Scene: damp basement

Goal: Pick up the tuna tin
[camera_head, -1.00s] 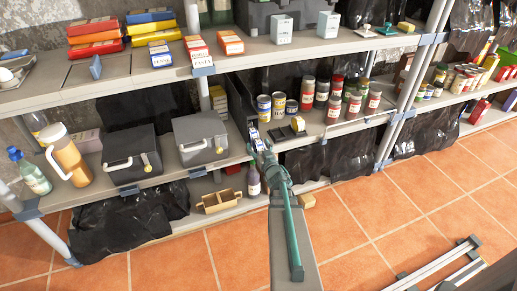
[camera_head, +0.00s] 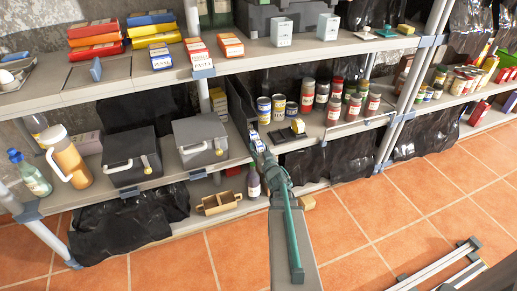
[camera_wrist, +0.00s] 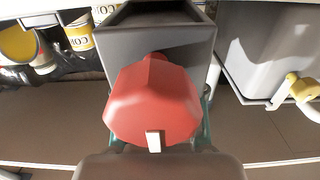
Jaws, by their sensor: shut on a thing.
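My gripper (camera_wrist: 157,128) is shut on a red, many-sided tin with a small pale tab at its near edge. I take this to be the tuna tin (camera_wrist: 150,100); no readable label shows. Teal finger parts show on both sides of it in the wrist view. The far side of the tin is hidden. In the head view my gripper (camera_head: 254,138) is at the middle shelf, in front of the dark grey open bin (camera_head: 238,105). A small blue and white patch shows at its tip, too small to make out.
The grey bin (camera_wrist: 207,32) stands right behind the tin. The upper shelf (camera_head: 110,72) is overhead.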

